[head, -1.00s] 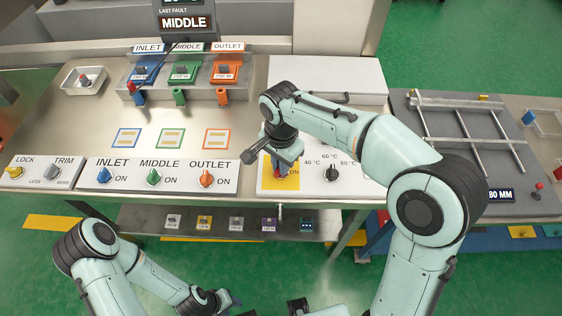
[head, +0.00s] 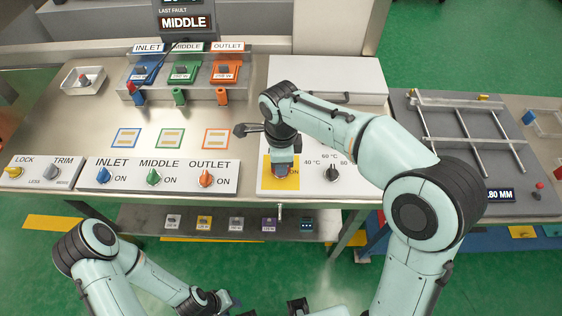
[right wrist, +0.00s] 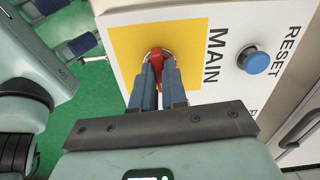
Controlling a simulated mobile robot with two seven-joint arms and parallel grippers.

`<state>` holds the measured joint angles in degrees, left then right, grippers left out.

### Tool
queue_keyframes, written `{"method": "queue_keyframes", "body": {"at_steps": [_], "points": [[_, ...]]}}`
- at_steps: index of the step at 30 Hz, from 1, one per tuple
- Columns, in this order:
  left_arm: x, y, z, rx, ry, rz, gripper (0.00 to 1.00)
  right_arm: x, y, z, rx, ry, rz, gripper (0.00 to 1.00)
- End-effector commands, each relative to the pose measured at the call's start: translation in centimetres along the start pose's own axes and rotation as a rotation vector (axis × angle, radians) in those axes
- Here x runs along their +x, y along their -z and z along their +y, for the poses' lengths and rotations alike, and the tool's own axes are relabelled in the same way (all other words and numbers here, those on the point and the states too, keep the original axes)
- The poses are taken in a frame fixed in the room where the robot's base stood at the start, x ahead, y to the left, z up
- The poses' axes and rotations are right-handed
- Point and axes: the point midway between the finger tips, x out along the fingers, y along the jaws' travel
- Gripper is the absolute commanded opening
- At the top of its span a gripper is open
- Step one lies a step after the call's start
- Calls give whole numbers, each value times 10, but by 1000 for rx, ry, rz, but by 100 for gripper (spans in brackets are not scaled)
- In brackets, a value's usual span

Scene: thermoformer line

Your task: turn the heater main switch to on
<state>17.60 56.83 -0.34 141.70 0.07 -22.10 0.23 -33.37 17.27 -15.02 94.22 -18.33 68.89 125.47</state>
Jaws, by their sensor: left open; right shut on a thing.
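The heater main switch is a red knob (right wrist: 157,62) on a yellow plate marked MAIN (right wrist: 130,45). In the right wrist view the knob's grip lies between my right gripper's blue fingers (right wrist: 160,85), which are shut on it. The grip runs along the direction of the word MAIN; which end is its pointer I cannot tell. In the head view my right gripper (head: 283,164) points down over the yellow plate (head: 268,180) and hides most of the knob; letters of ON show beside it. My left gripper (head: 230,302) is open and empty at the bottom edge, away from the panel.
A blue RESET button (right wrist: 253,60) sits beside the switch. A black temperature dial (head: 332,173) is right of it. INLET (head: 104,175), MIDDLE (head: 153,176) and OUTLET (head: 206,178) knobs stand to the left. A shelf (head: 190,218) with several small modules is below.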

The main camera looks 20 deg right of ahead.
Motion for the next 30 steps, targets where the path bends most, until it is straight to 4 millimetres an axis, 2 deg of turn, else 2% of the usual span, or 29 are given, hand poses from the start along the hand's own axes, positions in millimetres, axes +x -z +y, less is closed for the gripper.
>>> {"method": "queue_keyframes", "body": {"at_steps": [9, 23, 24, 26, 30], "points": [[0, 0, 0, 0, 0, 0, 43, -1, 0, -1, 90, 2, -1, 0], [0, 0, 0, 0, 0, 0, 43, -1, 0, -1, 102, 3, -1, 0], [0, 0, 0, 0, 0, 0, 43, -1, 0, -1, 102, 2, -1, 22], [0, 0, 0, 0, 0, 0, 43, -1, 0, -1, 102, 2, -1, 38], [0, 0, 0, 0, 0, 0, 43, -1, 0, 0, 101, 2, -1, 38]]}}
